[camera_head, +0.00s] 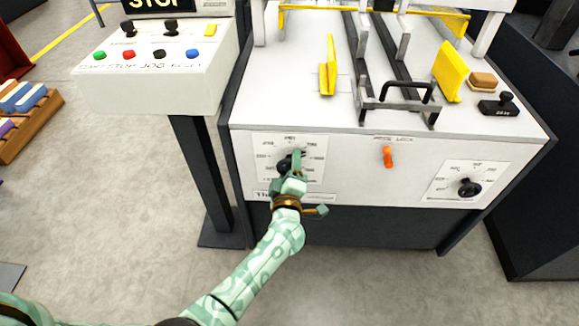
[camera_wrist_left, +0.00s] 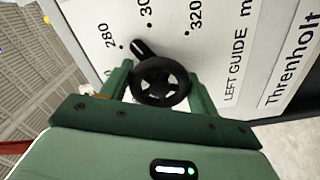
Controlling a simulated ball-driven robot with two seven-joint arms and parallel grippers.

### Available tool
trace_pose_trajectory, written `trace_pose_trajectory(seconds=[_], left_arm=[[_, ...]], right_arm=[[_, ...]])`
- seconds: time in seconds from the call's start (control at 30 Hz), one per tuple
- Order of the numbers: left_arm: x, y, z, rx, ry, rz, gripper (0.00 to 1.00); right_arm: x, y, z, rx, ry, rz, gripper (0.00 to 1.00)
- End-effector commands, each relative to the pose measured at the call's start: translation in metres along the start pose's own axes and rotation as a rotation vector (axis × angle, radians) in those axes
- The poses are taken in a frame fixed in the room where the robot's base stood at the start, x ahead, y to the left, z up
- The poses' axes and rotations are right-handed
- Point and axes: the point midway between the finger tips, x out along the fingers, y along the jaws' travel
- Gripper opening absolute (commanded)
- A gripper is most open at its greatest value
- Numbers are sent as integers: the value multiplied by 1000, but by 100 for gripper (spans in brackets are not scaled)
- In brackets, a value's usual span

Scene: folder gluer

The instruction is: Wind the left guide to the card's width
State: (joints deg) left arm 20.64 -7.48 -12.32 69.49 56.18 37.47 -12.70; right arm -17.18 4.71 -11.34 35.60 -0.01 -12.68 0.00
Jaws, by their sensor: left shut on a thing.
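The left guide dial (camera_head: 284,165) is a black handwheel on the white front panel, and it also shows in the left wrist view (camera_wrist_left: 160,82). Its dark pointer (camera_wrist_left: 138,48) lies between the 280 mark and the mark to its right, whose number is cut off. My left gripper (camera_head: 291,173) is shut on the wheel, with a green finger on either side of it. A yellow upright plate (camera_head: 328,70) stands left on the machine top, and another yellow plate (camera_head: 447,74) stands right. I cannot make out a card between them. My right gripper is not in view.
An orange lever (camera_head: 388,157) and a second black dial (camera_head: 469,188) sit on the same panel. Dark rails and a grey handle frame (camera_head: 398,105) stand on top. A button console (camera_head: 155,75) is at left. The floor in front is clear.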

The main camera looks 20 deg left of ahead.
Motion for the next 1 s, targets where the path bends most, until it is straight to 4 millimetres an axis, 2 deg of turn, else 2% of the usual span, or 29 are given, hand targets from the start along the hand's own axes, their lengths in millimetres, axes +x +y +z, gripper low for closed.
trace_pose_trajectory(seconds=[1.0], left_arm=[[-2,-2,1,-963,-2,-7,38]], right_arm=[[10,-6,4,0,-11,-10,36]])
